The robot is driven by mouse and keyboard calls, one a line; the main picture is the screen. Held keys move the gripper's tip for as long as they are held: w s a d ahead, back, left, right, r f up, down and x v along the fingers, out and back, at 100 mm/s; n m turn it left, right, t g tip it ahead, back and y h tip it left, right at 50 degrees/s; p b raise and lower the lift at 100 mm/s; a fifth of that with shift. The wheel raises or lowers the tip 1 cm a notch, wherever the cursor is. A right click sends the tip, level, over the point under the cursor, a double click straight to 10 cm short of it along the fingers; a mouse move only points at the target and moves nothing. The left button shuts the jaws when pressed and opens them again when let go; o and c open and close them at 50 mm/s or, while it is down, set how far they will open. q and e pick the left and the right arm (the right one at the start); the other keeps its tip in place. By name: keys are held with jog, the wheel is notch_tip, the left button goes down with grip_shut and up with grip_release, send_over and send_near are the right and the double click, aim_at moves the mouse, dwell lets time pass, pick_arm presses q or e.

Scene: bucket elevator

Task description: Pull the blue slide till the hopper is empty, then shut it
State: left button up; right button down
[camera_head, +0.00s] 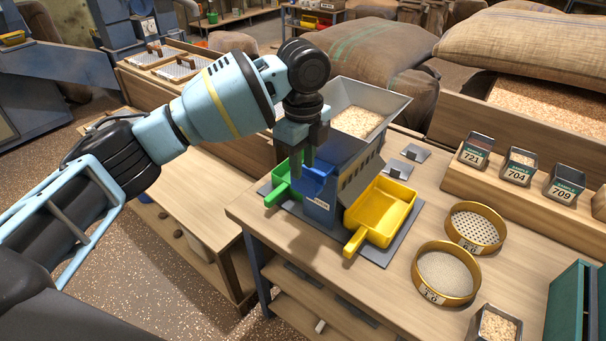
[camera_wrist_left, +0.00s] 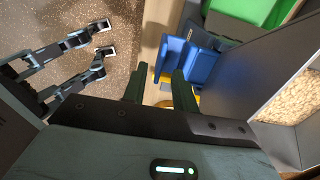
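The grey hopper (camera_head: 392,101) stands on the bench with pale grain (camera_head: 357,121) in it; the grain also shows in the left wrist view (camera_wrist_left: 295,97). The blue slide (camera_head: 318,180) is at the hopper's front, between a green tray (camera_head: 281,184) and a yellow tray (camera_head: 379,213). My left gripper (camera_head: 303,172) points down just above and in front of the slide. In the left wrist view its two fingers (camera_wrist_left: 158,82) are apart, with the blue slide (camera_wrist_left: 198,62) just beyond their tips; contact cannot be told. My right gripper is out of view.
Two round sieves (camera_head: 475,228) (camera_head: 445,273) lie on the bench right of the yellow tray. Labelled sample tins (camera_head: 520,166) stand on a wooden ledge at the right. Full sacks (camera_head: 520,52) lie behind. The bench's front edge is close below the trays.

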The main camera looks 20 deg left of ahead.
pick_arm(q)
jog(key=shift+a+f, duration=0.1)
jog(key=shift+f, duration=1.95)
grip_shut()
